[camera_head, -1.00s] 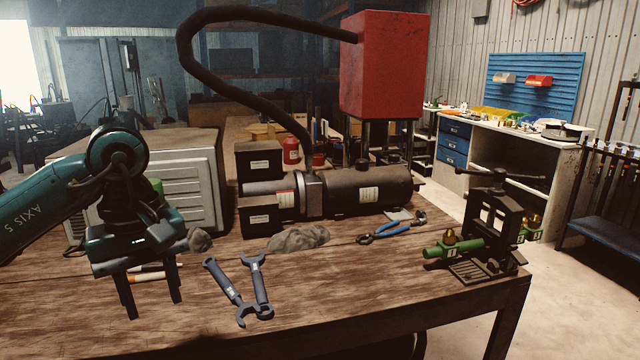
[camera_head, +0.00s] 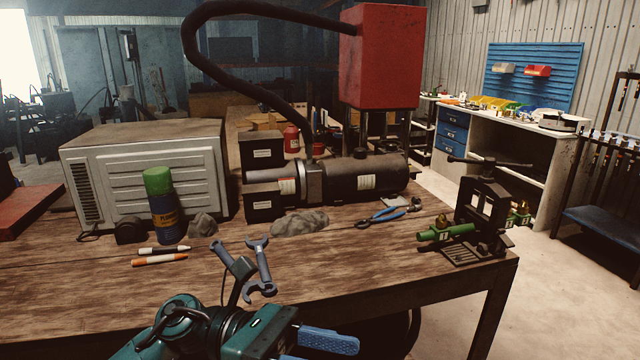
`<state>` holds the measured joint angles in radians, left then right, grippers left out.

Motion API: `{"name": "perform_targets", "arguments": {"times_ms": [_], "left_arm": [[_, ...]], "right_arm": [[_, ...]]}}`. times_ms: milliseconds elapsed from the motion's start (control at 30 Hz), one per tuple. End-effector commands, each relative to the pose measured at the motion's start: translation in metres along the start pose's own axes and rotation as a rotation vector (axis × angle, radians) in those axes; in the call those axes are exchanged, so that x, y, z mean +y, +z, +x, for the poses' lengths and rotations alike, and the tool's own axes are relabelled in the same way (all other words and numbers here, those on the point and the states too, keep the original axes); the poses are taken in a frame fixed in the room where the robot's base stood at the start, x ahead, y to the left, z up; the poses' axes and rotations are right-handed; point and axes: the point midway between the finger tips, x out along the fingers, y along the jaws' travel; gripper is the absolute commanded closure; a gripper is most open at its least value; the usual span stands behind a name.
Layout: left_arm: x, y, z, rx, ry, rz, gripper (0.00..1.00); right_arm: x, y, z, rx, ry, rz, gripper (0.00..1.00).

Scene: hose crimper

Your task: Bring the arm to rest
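My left arm comes in at the bottom edge, and its teal gripper (camera_head: 312,348) points to the right in front of the table. Two fingers with blue pads show, apart from each other; the lower one is mostly cut off by the frame edge. I see nothing held between them. My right gripper is not in view.
A green-capped spray can (camera_head: 163,215), two markers (camera_head: 162,256) and a grey rag (camera_head: 299,223) are on the table. Blue-handled pliers (camera_head: 385,214) lie near the crimper (camera_head: 345,188). A vise-like press (camera_head: 485,215) with a green fitting (camera_head: 446,233) stands at the right corner.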

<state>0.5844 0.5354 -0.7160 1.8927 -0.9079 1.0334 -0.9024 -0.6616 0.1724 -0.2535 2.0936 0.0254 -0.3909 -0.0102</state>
Motion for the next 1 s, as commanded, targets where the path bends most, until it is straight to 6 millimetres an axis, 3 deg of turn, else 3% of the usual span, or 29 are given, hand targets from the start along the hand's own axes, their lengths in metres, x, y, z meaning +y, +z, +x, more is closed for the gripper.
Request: {"name": "perform_targets", "arguments": {"times_ms": [133,267,367,467,600,733,767,900,1000], "left_arm": [[0.018,0.014,-0.008,-0.468,0.090,-0.459,0.58],[0.045,-0.002,-0.043,-0.862,0.164,-0.885,0.58],[0.063,-0.041,-0.077,-1.166,0.217,-1.221,0.58],[0.069,-0.102,-0.110,-1.478,0.269,-1.556,0.58],[0.049,-0.198,-0.139,-1.882,0.329,-1.951,0.58],[0.018,-0.264,-0.147,-2.158,0.368,-2.183,0.58],[0.012,-0.275,-0.147,2.191,-0.373,2.207,0.58],[-0.009,-0.306,-0.147,2.088,-0.352,2.066,0.58],[-0.014,-0.313,-0.147,2.064,-0.346,2.035,0.58]], "right_arm": [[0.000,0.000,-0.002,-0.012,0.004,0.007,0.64],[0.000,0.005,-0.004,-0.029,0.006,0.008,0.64],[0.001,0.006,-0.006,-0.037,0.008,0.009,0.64],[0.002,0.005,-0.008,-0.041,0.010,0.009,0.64],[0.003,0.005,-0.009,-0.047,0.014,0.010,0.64],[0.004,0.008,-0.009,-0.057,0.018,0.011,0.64],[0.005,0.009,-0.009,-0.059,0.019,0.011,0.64],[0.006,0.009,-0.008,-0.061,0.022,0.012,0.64],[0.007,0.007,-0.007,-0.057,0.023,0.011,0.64]]}}
